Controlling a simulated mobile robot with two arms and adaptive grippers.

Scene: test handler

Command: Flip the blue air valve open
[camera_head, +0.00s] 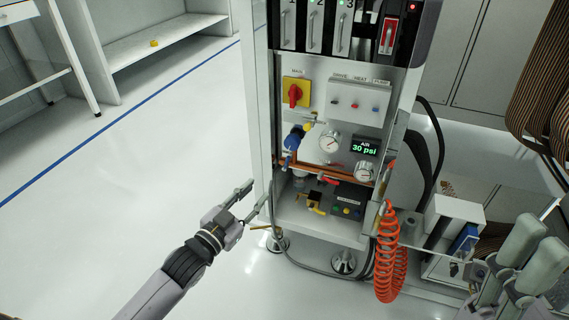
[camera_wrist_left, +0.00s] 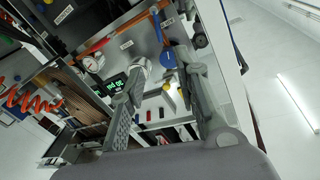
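The blue air valve (camera_head: 293,138) is on the left part of the handler's front panel. Its blue lever seems to hang down past the copper pipe. In the left wrist view the valve (camera_wrist_left: 168,60) shows upside down, beyond my fingertips, with its long lever (camera_wrist_left: 156,28) towards the top. My left gripper (camera_head: 250,199) is open and empty, below and left of the valve, apart from it. Its two spread fingers also show in the left wrist view (camera_wrist_left: 166,68). My right gripper (camera_head: 535,253) seems to be at the lower right, fingers apart, empty and far from the panel.
A copper pipe (camera_head: 335,174) with a red handle (camera_head: 328,180) runs below the gauges. The air display (camera_head: 365,147) reads 30 psi. A red and yellow main switch (camera_head: 295,92) is above the valve. An orange coiled hose (camera_head: 388,255) hangs at right. Floor at left is clear.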

